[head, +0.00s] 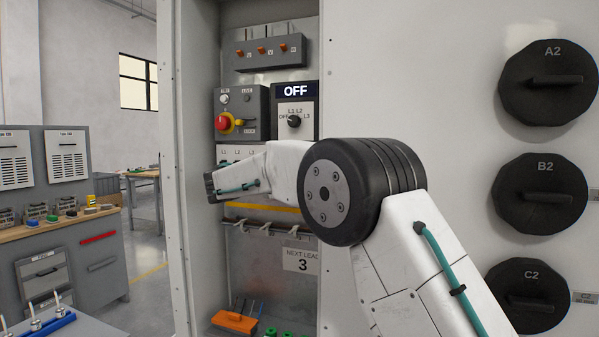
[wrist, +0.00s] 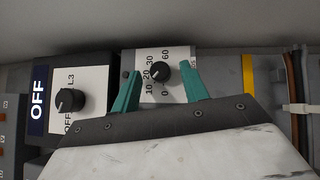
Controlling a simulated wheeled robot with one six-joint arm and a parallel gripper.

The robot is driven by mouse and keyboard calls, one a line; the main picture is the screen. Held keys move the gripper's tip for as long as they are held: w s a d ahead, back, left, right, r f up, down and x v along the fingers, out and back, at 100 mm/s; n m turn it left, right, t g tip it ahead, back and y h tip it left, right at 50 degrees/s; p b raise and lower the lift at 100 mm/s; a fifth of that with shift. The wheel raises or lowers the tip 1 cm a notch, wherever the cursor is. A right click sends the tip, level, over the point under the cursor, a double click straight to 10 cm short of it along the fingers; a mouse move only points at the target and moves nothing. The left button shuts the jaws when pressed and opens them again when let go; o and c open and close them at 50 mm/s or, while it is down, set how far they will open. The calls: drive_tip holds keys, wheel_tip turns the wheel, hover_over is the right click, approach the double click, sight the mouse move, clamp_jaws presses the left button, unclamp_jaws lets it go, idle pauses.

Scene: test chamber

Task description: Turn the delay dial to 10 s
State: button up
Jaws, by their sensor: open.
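The delay dial (wrist: 160,72) is a small black knob on a white plate printed with 0, 10, 20, 30 and 60. It shows in the wrist view, where the scale appears turned on its side. I cannot tell which number its pointer marks. My gripper (wrist: 160,68) is open, with one teal finger on each side of the dial in the picture. Gaps show between the fingers and the knob, and I see no contact. How far the fingertips are from the plate is unclear. In the head view my arm reaches into the cabinet and hides the dial.
A selector knob (wrist: 69,100) with an OFF display (head: 295,91) sits beside the dial. A red and yellow switch (head: 224,123) is on the cabinet's (head: 270,260) left. A yellow strip and cables (wrist: 294,85) lie right of the dial in the wrist view.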

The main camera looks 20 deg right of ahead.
drive_tip(key=s+a+f, duration=0.1)
drive_tip(key=a, duration=0.6)
drive_tip(key=shift+a, duration=0.25)
drive_tip(key=shift+s, duration=0.1)
